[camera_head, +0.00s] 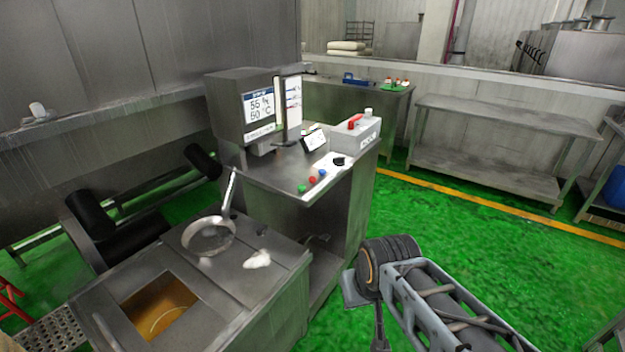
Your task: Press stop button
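A steel control cabinet (262,173) stands at the middle of the view. Along its top front edge sit three small buttons: a green one (301,188), a red one (312,181) and a blue one (322,173). No label shows which is the stop button; the red one is in the middle. My arm reaches in from the lower right, in front of the cabinet's right side and apart from the buttons in the picture. Only its links, a dark round joint and a grey bracket show clearly. I cannot make out the fingertips or their opening.
A monitor (259,106), a black knob (338,161) and a grey box with a red handle (354,129) stand on the cabinet. A pan (208,237) rests on the lower steel counter (262,285) at front left. Green floor (470,240) is free at right, before a steel table (505,115).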

